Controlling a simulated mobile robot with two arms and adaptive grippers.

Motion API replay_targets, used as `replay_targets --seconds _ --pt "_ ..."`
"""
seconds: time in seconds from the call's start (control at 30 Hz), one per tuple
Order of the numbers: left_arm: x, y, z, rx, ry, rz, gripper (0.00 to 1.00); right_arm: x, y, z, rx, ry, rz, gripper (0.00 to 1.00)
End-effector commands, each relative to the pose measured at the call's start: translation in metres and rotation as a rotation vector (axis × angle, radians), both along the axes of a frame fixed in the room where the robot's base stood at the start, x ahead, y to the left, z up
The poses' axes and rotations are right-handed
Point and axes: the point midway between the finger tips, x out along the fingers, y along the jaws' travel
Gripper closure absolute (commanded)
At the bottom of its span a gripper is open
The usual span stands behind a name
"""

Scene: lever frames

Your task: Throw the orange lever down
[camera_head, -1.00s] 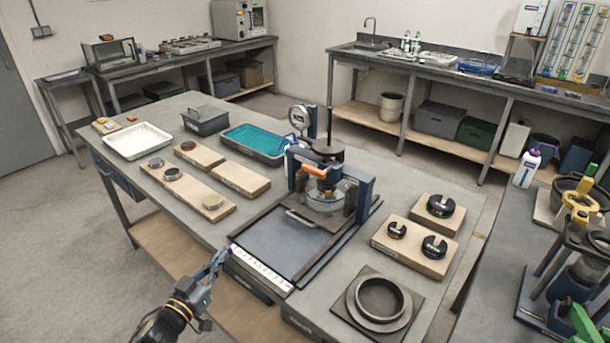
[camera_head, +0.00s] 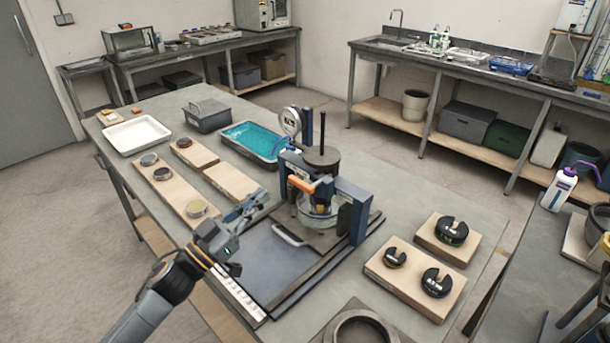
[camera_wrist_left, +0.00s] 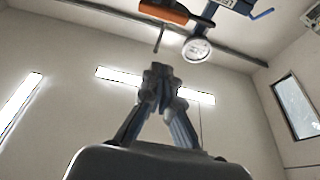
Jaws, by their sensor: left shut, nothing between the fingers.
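The orange lever (camera_head: 301,184) is on the front left of the blue press-like apparatus (camera_head: 352,209) in the head view. It lies roughly level, with one end towards the left. In the left wrist view the orange lever (camera_wrist_left: 164,12) shows at the top, beyond the fingers. My left gripper (camera_head: 260,197) is shut and empty. It is to the left of the lever and a little lower in the picture, apart from it. In the left wrist view its fingertips (camera_wrist_left: 160,72) meet below the lever. My right gripper is not in view.
A round dial gauge (camera_head: 291,121) stands behind the lever. A dark tray with a handle (camera_head: 270,260) lies in front of the apparatus. Wooden boards (camera_head: 232,181) lie at left, and slotted weights (camera_head: 437,282) on boards at right. A teal-filled tray (camera_head: 252,140) is behind.

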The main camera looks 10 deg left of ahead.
Motion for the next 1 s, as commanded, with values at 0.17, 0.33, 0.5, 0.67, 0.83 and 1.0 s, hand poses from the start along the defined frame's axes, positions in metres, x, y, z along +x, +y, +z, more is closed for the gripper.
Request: replay_targets --seconds 0.17,0.33,0.5,0.67,0.83,1.0 --pt "-0.001 -0.001 0.003 0.0 -0.006 -0.006 1.0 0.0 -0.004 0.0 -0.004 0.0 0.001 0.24" --pt "-0.001 -0.001 0.003 0.0 -0.006 -0.005 1.0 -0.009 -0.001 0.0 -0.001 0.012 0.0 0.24" --pt "0.005 -0.005 0.007 -0.001 -0.008 -0.004 1.0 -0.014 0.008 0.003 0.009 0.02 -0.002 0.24" --pt "0.025 -0.018 0.018 -0.003 -0.009 -0.005 1.0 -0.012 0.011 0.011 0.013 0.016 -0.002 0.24" --pt "0.054 -0.038 0.03 -0.004 -0.008 -0.005 1.0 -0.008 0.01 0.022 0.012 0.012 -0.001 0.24" --pt "0.081 -0.056 0.041 -0.003 -0.008 -0.006 1.0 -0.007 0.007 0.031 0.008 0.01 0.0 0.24"
